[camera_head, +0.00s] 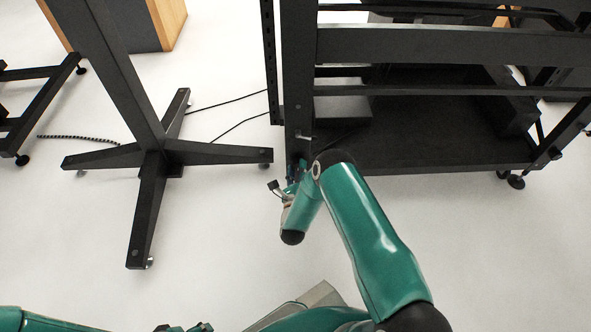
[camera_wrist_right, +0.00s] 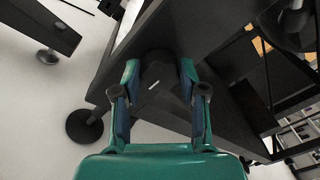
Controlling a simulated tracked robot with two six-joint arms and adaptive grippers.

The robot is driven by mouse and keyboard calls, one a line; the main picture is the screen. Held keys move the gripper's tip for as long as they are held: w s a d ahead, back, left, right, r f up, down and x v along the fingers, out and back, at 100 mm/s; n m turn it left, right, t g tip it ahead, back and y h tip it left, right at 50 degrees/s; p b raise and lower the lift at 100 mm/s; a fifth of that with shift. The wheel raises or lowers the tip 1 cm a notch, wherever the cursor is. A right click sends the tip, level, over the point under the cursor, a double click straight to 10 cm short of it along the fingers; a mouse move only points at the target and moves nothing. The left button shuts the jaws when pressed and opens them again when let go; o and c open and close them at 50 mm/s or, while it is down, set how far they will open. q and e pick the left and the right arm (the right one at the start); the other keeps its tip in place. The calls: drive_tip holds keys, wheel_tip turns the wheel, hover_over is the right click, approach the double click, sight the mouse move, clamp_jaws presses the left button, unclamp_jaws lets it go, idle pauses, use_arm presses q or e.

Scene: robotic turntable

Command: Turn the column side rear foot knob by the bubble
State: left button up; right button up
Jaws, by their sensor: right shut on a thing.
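My right gripper (camera_head: 292,185) is low at the near left corner of the black turntable frame (camera_head: 420,46). In the right wrist view the right gripper (camera_wrist_right: 158,82) has its two fingers on either side of a dark knob (camera_wrist_right: 155,86) with a small white mark, under the frame, and is shut on it. In the head view the arm and gripper hide this knob. I cannot make out the bubble in either view. Only a small teal and dark piece, perhaps my left gripper (camera_head: 185,328), shows at the bottom edge; its jaws cannot be read.
A black stand (camera_head: 150,158) with splayed feet is left of the frame. Thin cables (camera_head: 225,103) lie on the floor between them. A round black foot (camera_wrist_right: 84,126) shows left of the gripper in the wrist view. The white floor (camera_head: 200,230) in front is mostly clear.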

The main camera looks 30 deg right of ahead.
drive_tip(key=shift+a+f+n, duration=0.1)
drive_tip(key=shift+f+n, duration=0.05)
drive_tip(key=shift+n, duration=0.15)
drive_tip(key=m+y+p, duration=0.1)
drive_tip(key=m, duration=1)
drive_tip(key=m+t+y+p, duration=0.1)
drive_tip(key=m+p, duration=0.1)
drive_tip(key=m, duration=0.8)
drive_tip(key=m+t+y+p, duration=0.1)
drive_tip(key=m, duration=1)
drive_tip(key=shift+d+m+p, duration=0.25)
drive_tip(key=shift+m+p, duration=0.05)
drive_tip(key=shift+p, duration=0.05)
idle(0.3)
